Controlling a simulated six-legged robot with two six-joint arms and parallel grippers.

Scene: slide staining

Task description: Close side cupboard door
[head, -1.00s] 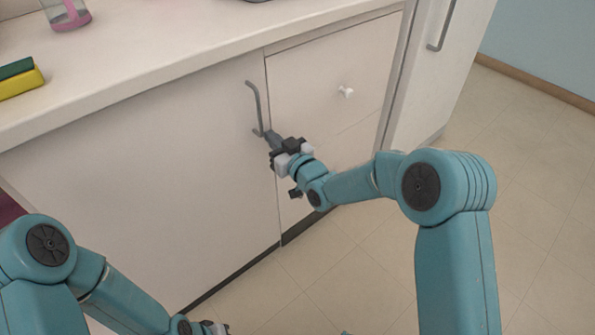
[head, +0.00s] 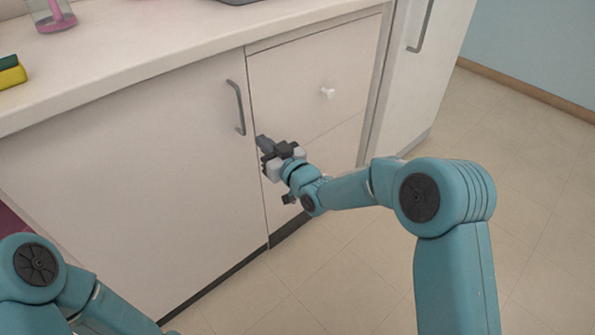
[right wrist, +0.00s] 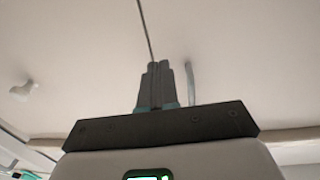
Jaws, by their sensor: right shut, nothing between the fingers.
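The white side cupboard door (head: 130,165) fills the left of the cabinet front in the head view. It looks flush with the neighbouring panel, with only a thin seam at its right edge. Its grey bar handle (head: 236,107) stands near that edge and also shows in the right wrist view (right wrist: 190,82). My right gripper (head: 261,140) is shut and empty, its tips at the seam, just below and right of the handle. In the wrist view its fingers (right wrist: 155,80) cover part of the seam; contact is unclear. My left arm shows at lower left, its gripper outside the frame.
A drawer with a white knob (head: 327,93) is right of the door. A tall white cabinet (head: 415,95) stands farther right. The countertop (head: 150,62) above holds a pink-based container (head: 50,15) and a yellow-and-green block (head: 10,73). Tiled floor (head: 530,180) is open at right.

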